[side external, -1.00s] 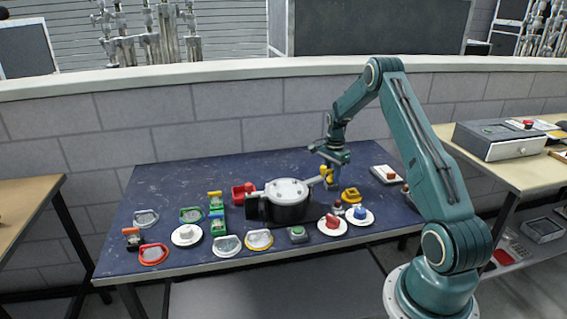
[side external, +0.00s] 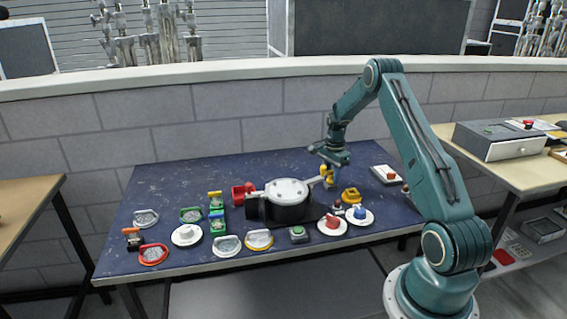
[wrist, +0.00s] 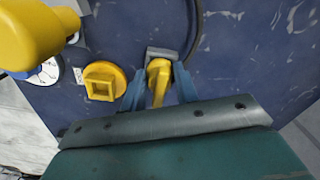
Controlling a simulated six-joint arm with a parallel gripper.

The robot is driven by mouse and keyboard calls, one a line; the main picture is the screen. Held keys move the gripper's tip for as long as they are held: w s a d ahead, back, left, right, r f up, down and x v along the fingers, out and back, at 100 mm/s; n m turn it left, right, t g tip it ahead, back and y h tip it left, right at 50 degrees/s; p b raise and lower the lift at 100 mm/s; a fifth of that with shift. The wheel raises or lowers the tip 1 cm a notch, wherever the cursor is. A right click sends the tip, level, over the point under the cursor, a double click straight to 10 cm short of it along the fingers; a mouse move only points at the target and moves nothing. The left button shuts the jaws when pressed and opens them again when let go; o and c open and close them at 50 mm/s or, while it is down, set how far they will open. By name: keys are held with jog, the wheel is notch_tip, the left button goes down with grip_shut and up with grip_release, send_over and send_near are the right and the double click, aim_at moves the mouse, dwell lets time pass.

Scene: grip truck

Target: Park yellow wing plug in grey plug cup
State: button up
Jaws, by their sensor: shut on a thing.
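My gripper (wrist: 160,85) is shut on the yellow wing plug (wrist: 158,74), with a blue-grey finger on each side of it. In the side view, my gripper (side external: 330,178) is low over the right part of the blue table, by the end of the lever. A grey squarish piece (wrist: 162,53), which looks like the grey plug cup, shows just beyond the fingertips in the wrist view. The plug overlaps its near edge; I cannot tell whether the plug is inside it or above it. The grey piece cannot be made out in the side view.
A yellow cup with a square opening (wrist: 103,80) sits left of my fingers, also in the side view (side external: 351,195). A large yellow lever end (wrist: 38,35) is close at upper left. The round black-and-silver device (side external: 288,192) stands left of my gripper. Plates with red and blue knobs (side external: 360,216) are in front.

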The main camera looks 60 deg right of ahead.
aim_at(332, 171)
jog(key=shift+f, duration=0.2)
dwell(0.4)
jog(key=o, duration=1.1)
jog(key=shift+o, duration=0.4)
jog(key=shift+o, duration=1.2)
jog(key=shift+r, duration=3.75)
jog(key=shift+r, duration=0.1)
